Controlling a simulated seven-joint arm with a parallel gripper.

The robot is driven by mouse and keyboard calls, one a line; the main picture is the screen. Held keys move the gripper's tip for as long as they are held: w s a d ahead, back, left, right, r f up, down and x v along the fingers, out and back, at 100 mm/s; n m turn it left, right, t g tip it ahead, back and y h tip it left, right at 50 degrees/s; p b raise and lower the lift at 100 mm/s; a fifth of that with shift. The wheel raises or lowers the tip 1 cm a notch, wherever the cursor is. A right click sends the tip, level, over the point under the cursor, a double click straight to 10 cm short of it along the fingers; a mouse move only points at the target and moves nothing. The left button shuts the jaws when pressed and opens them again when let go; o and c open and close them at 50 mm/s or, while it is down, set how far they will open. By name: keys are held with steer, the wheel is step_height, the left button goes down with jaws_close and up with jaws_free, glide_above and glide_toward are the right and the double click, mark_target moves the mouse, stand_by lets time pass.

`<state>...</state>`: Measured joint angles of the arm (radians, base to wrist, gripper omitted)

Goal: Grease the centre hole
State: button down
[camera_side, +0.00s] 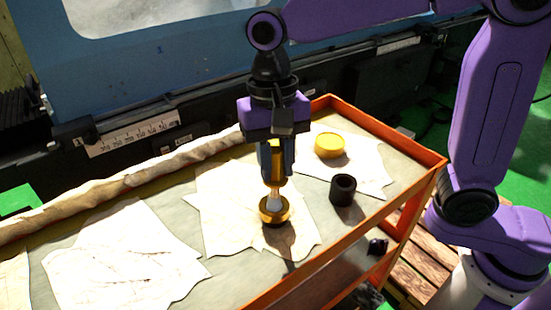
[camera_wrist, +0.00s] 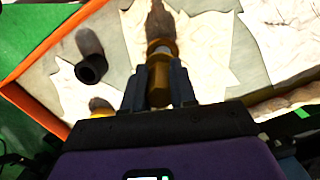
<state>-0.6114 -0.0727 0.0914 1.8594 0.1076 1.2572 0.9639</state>
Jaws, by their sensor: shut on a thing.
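My gripper (camera_side: 276,168) points down over the cart and is shut on a yellow-handled brush (camera_wrist: 158,72) with a pale lower part. The brush is upright, its lower end at the open yellow tin (camera_side: 274,212) on a pale cloth. The bristles are hidden, so I cannot tell how deep they reach. A black hollow cylinder (camera_side: 342,190) stands to the right of the tin; it also shows in the wrist view (camera_wrist: 91,68). A round yellow lid (camera_side: 329,146) lies behind it. I cannot make out a centre hole for certain.
The cart has an orange rim (camera_side: 400,140) and a grey top with several pale cloths (camera_side: 120,255). A long rolled cloth (camera_side: 120,185) lies along its back. The blue and black grinder (camera_side: 170,60) stands close behind. Bare top shows at front left.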

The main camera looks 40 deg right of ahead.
steer(key=shift+w, duration=0.15)
steer(key=shift+w+d, duration=0.1)
steer(key=shift+w, duration=0.3)
steer(key=shift+s, duration=0.15)
steer(key=shift+s, duration=0.45)
steer(key=shift+w, duration=0.1)
steer(key=shift+w, duration=0.5)
steer(key=shift+s, duration=0.15)
steer(key=shift+s, duration=0.45)
